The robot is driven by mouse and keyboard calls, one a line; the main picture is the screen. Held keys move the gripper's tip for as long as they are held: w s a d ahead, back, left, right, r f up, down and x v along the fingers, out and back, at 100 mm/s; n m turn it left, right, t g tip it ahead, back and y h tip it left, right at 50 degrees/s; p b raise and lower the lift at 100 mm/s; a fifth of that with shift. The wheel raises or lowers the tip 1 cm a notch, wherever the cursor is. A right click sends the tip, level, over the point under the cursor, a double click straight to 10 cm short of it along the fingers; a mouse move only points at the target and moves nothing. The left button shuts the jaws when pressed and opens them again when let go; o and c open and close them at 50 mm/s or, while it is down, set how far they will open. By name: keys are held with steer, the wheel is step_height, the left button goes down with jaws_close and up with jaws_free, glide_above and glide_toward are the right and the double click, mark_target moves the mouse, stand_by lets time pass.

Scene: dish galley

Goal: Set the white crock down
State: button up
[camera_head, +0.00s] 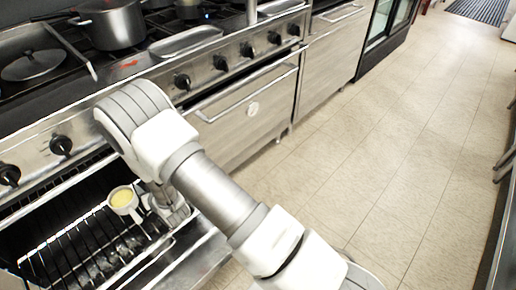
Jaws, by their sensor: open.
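The white crock (123,200) with yellow contents is at the lower left of the head view. It appears to sit upright on the wire rack (62,262) of the open oven, though its base is hard to make out. My gripper (150,203) is just right of the crock, low in the oven opening, and is open. The gripper is small and partly hidden behind my arm, so I cannot tell whether its fingers touch the crock.
The stove's knob panel (110,120) runs above the oven opening. A steel pot (112,25) and a round pan (33,65) are on the stovetop. The oven's edge is close to my arm. The tiled floor (370,150) on the right is clear.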

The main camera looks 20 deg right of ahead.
steer(key=w+d+r+m+h, duration=0.1)
steer(key=w+d+r, duration=0.15)
steer(key=r, duration=0.45)
steer(key=w+d+r+h, duration=0.1)
steer(key=d+r, duration=0.3)
steer(key=r, duration=0.2)
steer(key=s+d+r+m+g+h, duration=0.1)
steer(key=s+d+r, duration=0.2)
steer(key=d+r, duration=0.3)
steer(key=s+d+r+g+h, duration=0.1)
steer(key=s+d+r, duration=0.2)
steer(key=d+r, duration=0.3)
steer(key=s+d+r+g, duration=0.1)
steer(key=s+d+r, duration=0.2)
steer(key=s, duration=0.5)
steer(key=s+d+r+m+g+h, duration=0.1)
steer(key=s+d+r, duration=0.2)
steer(key=s, duration=0.6)
steer(key=s+d+r+g+h, duration=0.1)
steer(key=s+d+r, duration=0.3)
steer(key=s+d, duration=0.3)
steer(key=shift+s+g, duration=0.3)
steer(key=shift+s, duration=0.45)
steer(key=shift+r, duration=0.1)
step_height(320, 180, up, 19)
steer(key=p, duration=1.9)
